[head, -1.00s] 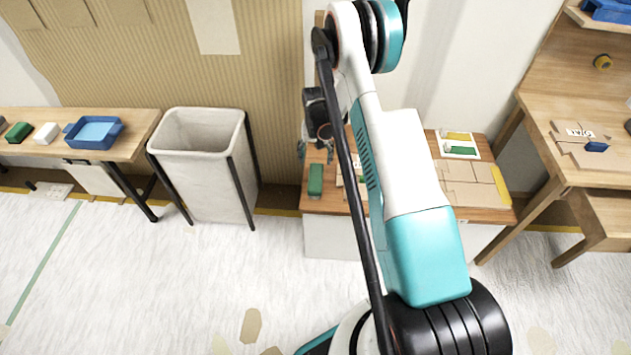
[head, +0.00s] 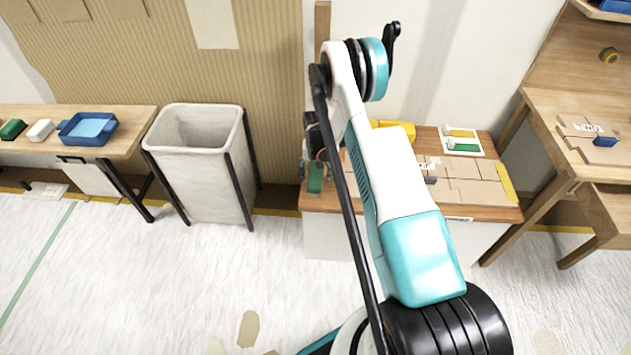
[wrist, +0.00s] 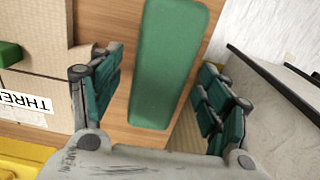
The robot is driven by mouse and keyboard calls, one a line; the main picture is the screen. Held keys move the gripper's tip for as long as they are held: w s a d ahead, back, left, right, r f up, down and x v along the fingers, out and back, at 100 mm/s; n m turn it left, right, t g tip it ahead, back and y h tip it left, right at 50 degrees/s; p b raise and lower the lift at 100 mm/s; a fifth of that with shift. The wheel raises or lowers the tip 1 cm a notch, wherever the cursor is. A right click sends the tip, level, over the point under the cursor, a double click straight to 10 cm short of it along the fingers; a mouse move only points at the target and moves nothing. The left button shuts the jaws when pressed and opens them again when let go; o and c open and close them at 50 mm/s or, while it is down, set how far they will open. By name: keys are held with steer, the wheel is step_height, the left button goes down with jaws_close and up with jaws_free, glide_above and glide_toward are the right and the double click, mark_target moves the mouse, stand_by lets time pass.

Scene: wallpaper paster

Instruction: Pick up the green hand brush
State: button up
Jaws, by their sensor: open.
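A long green block-shaped piece, taken as the green hand brush (head: 316,180), lies at the left end of the low wooden table, partly hidden by my gripper in the head view. In the wrist view the green hand brush (wrist: 168,62) lies lengthwise on bare wood between my fingers. My gripper (wrist: 160,95) is open, with one grey-and-green finger on each side and a gap to the brush on both sides. My gripper (head: 314,176) is over the brush in the head view. I cannot tell its exact height above the table.
Cardboard pieces (head: 475,192) cover much of the low table (head: 340,203). A yellow object (head: 396,130) lies behind my arm. A white card with yellow and green items (head: 462,141) is at the back. A white bin (head: 197,180) stands left of the table.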

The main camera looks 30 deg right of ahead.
mark_target(316, 173)
steer(key=shift+f, duration=0.95)
steer(key=shift+r, duration=0.1)
steer(key=c, duration=1.3)
steer(key=shift+c, duration=0.2)
step_height(316, 173, up, 20)
steer(key=p, duration=0.6)
steer(key=o, duration=0.6)
steer(key=c, duration=0.4)
steer(key=shift+c, duration=0.2)
